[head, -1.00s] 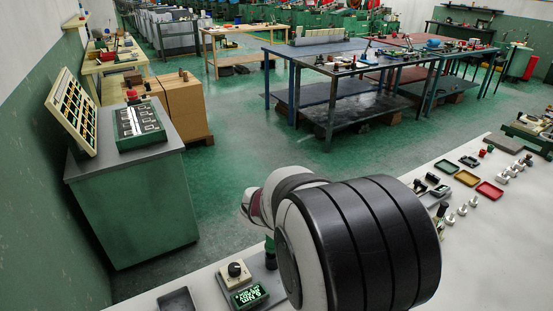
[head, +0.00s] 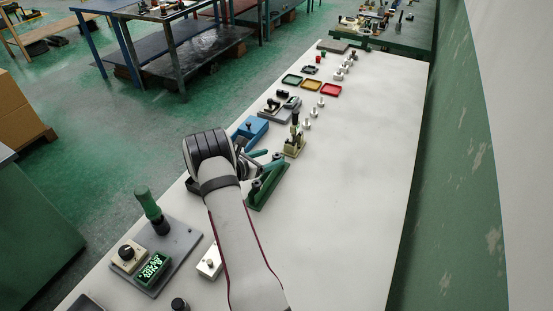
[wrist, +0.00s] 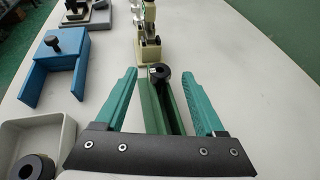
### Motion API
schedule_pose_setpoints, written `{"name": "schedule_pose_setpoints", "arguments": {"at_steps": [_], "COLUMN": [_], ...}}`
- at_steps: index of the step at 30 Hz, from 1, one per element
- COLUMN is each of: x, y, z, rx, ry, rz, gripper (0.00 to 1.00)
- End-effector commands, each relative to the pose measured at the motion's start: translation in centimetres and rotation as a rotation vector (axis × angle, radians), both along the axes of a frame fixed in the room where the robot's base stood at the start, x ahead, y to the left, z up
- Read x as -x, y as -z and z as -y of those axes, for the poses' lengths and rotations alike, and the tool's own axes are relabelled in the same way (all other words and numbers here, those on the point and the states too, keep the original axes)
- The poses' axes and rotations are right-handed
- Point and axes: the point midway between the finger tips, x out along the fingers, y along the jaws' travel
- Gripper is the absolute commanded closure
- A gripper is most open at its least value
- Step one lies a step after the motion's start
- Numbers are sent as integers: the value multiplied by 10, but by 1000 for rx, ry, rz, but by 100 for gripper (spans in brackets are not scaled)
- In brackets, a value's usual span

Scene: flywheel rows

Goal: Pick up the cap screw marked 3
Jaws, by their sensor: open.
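My gripper (wrist: 159,75) is open, with its two teal fingers spread on either side of a green rack in the wrist view. A black round-headed cap screw (wrist: 158,72) stands at the far end of that rack, between the fingertips and apart from both. No number on it is legible. In the head view my gripper (head: 266,159) reaches over the green rack (head: 268,190), with dark screw heads near it. Another black cap screw (wrist: 32,167) lies in a pale tray (wrist: 64,132) at the lower left of the wrist view.
A blue bracket with a black knob (wrist: 55,80) stands left of my gripper. A cream fixture (wrist: 148,45) stands just beyond the rack. Green, yellow (head: 311,86) and red trays lie farther along the bench. The bench to the right is clear.

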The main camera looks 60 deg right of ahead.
Motion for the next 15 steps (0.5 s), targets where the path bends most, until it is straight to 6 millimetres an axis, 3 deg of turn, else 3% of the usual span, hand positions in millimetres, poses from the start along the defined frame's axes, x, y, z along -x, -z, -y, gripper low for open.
{"name": "schedule_pose_setpoints", "arguments": {"at_steps": [4, 11, 15], "x": [6, 6, 6], "y": [8, 9, 9], "z": [19, 21, 21], "rx": [0, 0, 0], "ry": [2, 0, 0], "rz": [1, 1, 1], "gripper": [29, 29, 54]}}
